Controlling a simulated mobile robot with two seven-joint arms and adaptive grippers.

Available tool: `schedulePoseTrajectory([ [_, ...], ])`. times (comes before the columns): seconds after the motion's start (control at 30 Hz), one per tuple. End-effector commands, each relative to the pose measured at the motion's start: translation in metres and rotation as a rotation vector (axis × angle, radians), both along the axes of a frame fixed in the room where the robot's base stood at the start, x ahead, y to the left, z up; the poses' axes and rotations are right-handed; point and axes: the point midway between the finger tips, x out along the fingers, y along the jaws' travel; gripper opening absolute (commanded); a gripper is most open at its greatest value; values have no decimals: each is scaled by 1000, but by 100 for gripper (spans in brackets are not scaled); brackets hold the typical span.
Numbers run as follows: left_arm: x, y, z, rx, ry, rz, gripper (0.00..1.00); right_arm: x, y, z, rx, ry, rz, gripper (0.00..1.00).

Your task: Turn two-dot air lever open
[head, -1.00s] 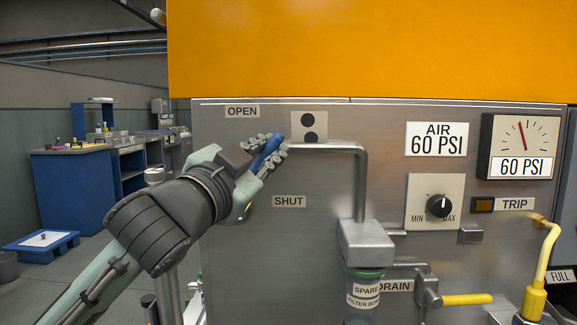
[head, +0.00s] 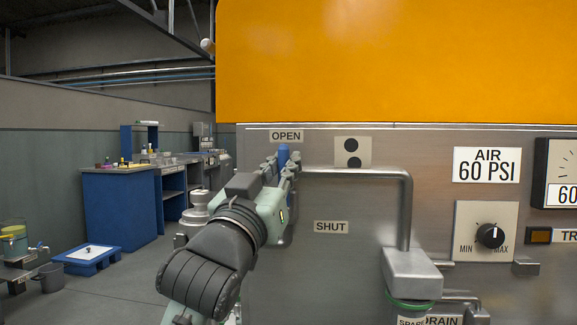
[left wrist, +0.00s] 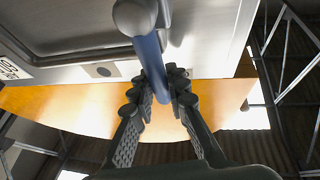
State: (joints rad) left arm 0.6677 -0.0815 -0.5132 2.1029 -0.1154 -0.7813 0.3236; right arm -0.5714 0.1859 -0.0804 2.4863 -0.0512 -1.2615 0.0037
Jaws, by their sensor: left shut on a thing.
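The blue air lever (head: 283,156) stands nearly upright in the head view, its tip just below the OPEN label (head: 286,136). The two-dot plate (head: 352,152) is to its right, above the pipe. The SHUT label (head: 331,227) is lower on the panel. My left gripper (head: 281,165) is shut on the lever. In the left wrist view the blue lever (left wrist: 151,65) runs between the two fingers (left wrist: 160,95) from a grey rounded pivot. The gripper hides the lever's lower part in the head view. My right gripper is not in view.
A metal pipe (head: 409,205) bends down right of the lever to a filter block (head: 412,267). The AIR 60 PSI sign (head: 487,165) and a MIN/MAX knob (head: 490,235) are farther right. Blue benches (head: 120,205) and open floor lie left.

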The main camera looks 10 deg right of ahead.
Motion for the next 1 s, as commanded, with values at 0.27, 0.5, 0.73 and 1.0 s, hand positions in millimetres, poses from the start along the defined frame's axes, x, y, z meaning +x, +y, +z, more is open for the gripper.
schedulePoseTrajectory([
  [0.27, 0, 2, 1, -16, 1, 2, 0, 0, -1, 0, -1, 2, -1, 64],
  [0.5, 0, 2, 2, -15, 0, 2, 18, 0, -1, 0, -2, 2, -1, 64],
  [0.73, 0, 2, 1, -13, 1, 0, 37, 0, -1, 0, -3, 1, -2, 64],
  [1.0, -2, 3, -1, -12, 3, 0, 37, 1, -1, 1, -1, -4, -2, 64],
])
